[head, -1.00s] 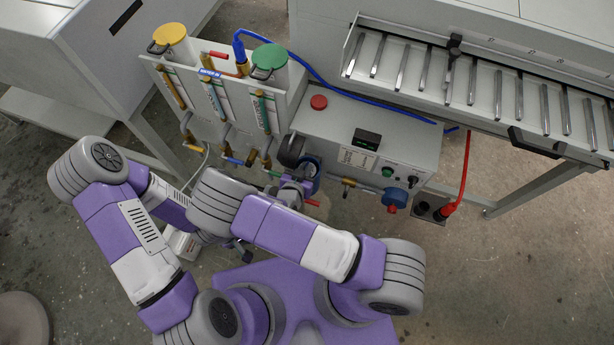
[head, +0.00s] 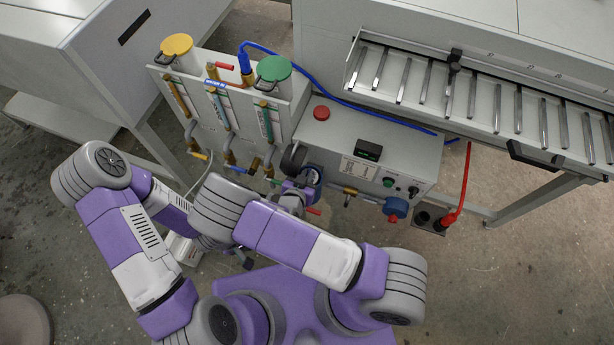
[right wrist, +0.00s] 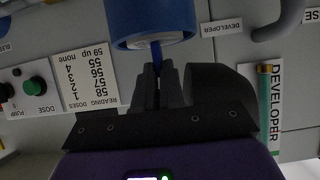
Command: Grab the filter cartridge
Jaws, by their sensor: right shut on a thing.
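A blue cylinder (right wrist: 152,22), which looks like the filter cartridge, hangs at the top of the right wrist view with a thin blue stem (right wrist: 156,55) below it. My right gripper (right wrist: 157,85) is shut on that stem, its dark fingers close together around it. In the head view the blue round part (head: 313,173) shows at the front of the grey control box, with my right gripper (head: 300,187) right at it, partly hidden by my arm. A dark part of my left gripper (head: 247,262) peeks out below my right forearm; its fingers are mostly hidden.
A black round part (right wrist: 222,85) is close beside my right fingers. A red cable (head: 465,178) hangs right.

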